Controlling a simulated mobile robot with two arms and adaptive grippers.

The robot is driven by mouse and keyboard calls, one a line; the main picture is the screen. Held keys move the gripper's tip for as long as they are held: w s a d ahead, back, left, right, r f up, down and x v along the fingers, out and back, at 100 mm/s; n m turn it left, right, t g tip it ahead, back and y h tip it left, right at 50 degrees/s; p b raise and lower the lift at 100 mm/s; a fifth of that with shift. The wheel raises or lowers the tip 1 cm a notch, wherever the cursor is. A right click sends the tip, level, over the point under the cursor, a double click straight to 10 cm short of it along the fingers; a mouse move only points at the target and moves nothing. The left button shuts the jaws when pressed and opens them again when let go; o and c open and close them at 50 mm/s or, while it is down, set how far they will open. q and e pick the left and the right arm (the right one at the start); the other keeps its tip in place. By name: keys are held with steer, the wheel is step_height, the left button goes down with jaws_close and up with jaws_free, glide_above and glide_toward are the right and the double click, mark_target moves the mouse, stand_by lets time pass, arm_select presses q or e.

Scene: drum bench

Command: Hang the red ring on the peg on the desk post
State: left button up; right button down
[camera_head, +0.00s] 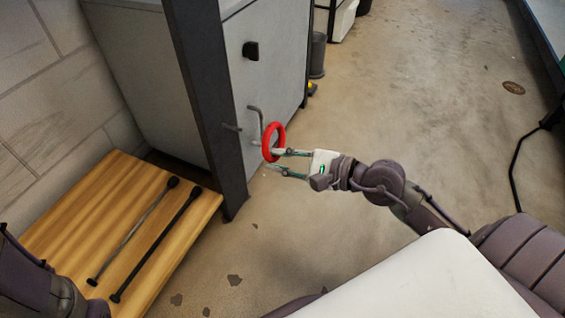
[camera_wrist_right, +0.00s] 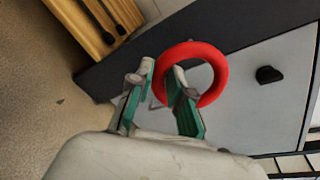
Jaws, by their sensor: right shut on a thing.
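The red ring (camera_head: 267,150) is held upright in the head view, in front of the grey cabinet. My right gripper (camera_head: 274,160) is shut on its rim; in the wrist view the rim of the ring (camera_wrist_right: 217,65) passes between the two fingers (camera_wrist_right: 163,72). The desk post (camera_head: 205,90) is dark and upright, left of the ring. A small thin peg (camera_head: 231,127) sticks out from it, a little left of and above the gripper. The ring appears apart from the peg. Part of my left arm shows at the lower left, but its gripper is out of view.
A grey cabinet (camera_head: 268,80) with a bent metal handle (camera_head: 256,120) and a black knob (camera_head: 250,50) stands behind the ring. A wooden bench (camera_head: 110,190) with two dark mallets (camera_head: 160,240) is at left.

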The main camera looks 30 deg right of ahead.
steer(key=shift+r+p+x, duration=0.15)
steer(key=shift+p+x, duration=0.1)
steer(key=shift+x, duration=0.65)
steer(key=shift+r+p+x, duration=0.15)
steer(key=shift+p+x, duration=0.1)
steer(key=shift+x, duration=0.65)
steer(key=x, duration=0.6)
steer(key=shift+f, duration=0.15)
steer(key=c, duration=1)
jaws_free()
